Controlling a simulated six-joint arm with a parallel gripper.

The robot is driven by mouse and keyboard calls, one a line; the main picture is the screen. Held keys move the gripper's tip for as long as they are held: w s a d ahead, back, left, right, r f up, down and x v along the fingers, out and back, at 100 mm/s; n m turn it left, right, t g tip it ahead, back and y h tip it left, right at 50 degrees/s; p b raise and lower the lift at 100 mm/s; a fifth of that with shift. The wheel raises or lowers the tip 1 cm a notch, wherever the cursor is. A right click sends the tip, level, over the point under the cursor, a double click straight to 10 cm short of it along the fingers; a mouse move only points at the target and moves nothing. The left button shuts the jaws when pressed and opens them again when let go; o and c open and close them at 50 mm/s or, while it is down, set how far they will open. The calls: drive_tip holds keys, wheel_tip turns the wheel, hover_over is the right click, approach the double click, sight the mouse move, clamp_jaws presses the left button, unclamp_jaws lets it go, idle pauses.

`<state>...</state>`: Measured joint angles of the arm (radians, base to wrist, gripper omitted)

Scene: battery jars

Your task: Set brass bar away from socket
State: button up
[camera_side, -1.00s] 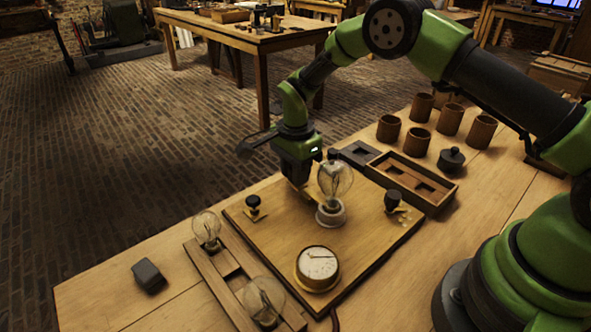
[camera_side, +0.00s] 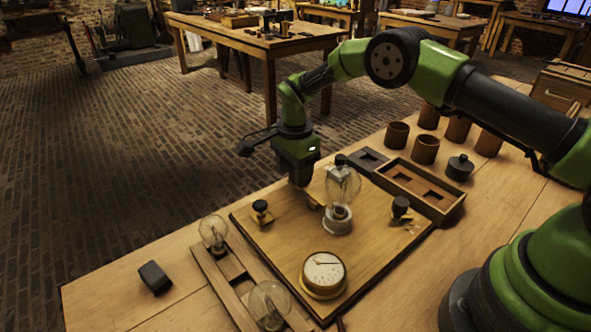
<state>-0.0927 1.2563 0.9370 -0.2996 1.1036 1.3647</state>
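The socket (camera_side: 338,222) is a pale round base on the wooden board (camera_side: 285,250), with a clear glass bulb (camera_side: 343,185) standing upright in it. A small piece of brass (camera_side: 314,200) shows just left of the bulb, below my gripper, and looks like the brass bar. My gripper (camera_side: 303,183) points down behind and left of the bulb. Its fingertips are small and dark here, so I cannot tell whether they are shut on the bar or only close to it.
Black-knobbed terminals (camera_side: 261,212) and (camera_side: 401,208) flank the socket. A round dial gauge (camera_side: 323,274) sits in front. A rack with bulbs (camera_side: 235,275) lies left, beside a dark block (camera_side: 155,278). A wooden tray (camera_side: 436,206) and brown jars (camera_side: 425,148) stand at the back right.

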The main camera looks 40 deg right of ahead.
wheel_tip(320, 180, up, 10)
idle(0.6)
drive_tip(key=shift+r, duration=0.1)
drive_tip(key=s+d+r+n+t+y, duration=0.1)
drive_tip(key=s+r+n+t, duration=0.15)
drive_tip(key=s+r, duration=0.45)
drive_tip(key=s+r+n+t, duration=0.1)
drive_tip(key=s+r+n, duration=0.35)
drive_tip(key=r, duration=0.55)
drive_tip(key=s+n+t+y, duration=0.1)
drive_tip(key=s+n+t, duration=0.2)
drive_tip(key=s, duration=1.4)
drive_tip(key=n, duration=0.4)
drive_tip(key=shift+d+f+t, duration=0.15)
drive_tip(key=shift+t, duration=0.2)
